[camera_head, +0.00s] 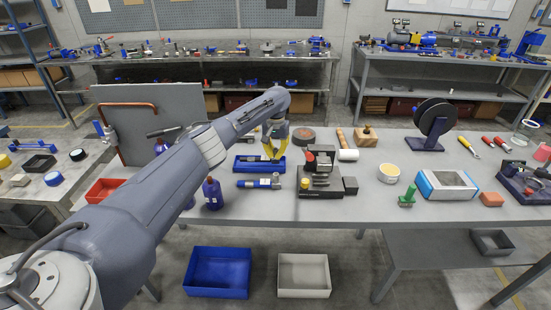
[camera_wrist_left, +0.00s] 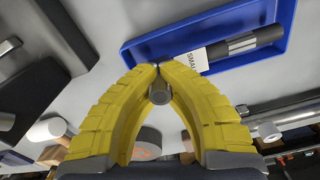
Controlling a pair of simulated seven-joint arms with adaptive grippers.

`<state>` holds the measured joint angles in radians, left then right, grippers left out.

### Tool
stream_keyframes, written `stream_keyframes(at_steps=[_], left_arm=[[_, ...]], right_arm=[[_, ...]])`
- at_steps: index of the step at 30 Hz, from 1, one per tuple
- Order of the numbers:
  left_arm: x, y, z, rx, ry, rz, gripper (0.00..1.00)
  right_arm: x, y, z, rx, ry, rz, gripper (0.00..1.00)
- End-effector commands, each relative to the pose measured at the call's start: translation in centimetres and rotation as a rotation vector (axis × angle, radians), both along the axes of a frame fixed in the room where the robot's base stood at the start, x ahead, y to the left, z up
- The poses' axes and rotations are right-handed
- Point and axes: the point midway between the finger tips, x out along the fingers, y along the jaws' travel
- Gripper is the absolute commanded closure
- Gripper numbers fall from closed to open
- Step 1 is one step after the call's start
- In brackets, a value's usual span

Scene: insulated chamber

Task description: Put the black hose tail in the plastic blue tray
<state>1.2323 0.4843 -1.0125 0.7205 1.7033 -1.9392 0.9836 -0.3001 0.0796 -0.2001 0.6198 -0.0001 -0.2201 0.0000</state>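My left gripper (camera_head: 274,157) has yellow ridged fingers and hangs at the back of a shallow blue tray (camera_head: 236,168) on the middle table. In the left wrist view its fingertips (camera_wrist_left: 158,66) come together. A grey round-ended piece (camera_wrist_left: 159,94) fills the gap between the fingers and seems gripped, mostly hidden by them. I cannot tell whether it is the hose tail. In the left wrist view the blue tray (camera_wrist_left: 265,15) holds a black cylindrical piece with silver bands (camera_wrist_left: 245,42) beside a white label (camera_wrist_left: 196,59). My right gripper is not in view.
A blue torch-like item (camera_head: 256,184) and a blue bottle (camera_head: 212,193) stand or lie in front of the tray. A dark block stand (camera_head: 320,180) is to its right. A blue bin (camera_head: 218,273) and a white bin (camera_head: 303,275) are on the floor.

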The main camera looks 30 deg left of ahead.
Motion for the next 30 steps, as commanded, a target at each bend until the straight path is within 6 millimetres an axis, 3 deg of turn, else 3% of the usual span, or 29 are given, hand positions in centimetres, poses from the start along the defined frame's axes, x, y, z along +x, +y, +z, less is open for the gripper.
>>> stream_keyframes(at_steps=[6,19,26,30], left_arm=[[0.0,0.0,-1.8,0.000,0.000,0.000,1.00],[0.0,0.0,-2.1,0.000,-0.001,-0.001,1.00],[0.0,0.0,-2.1,0.000,-0.001,-0.001,0.74],[0.0,0.0,-2.1,0.000,-0.001,-0.001,0.73]], right_arm=[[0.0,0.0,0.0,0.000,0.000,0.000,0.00],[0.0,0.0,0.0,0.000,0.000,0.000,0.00],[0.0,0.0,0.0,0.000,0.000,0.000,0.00],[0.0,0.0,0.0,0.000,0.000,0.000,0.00]])
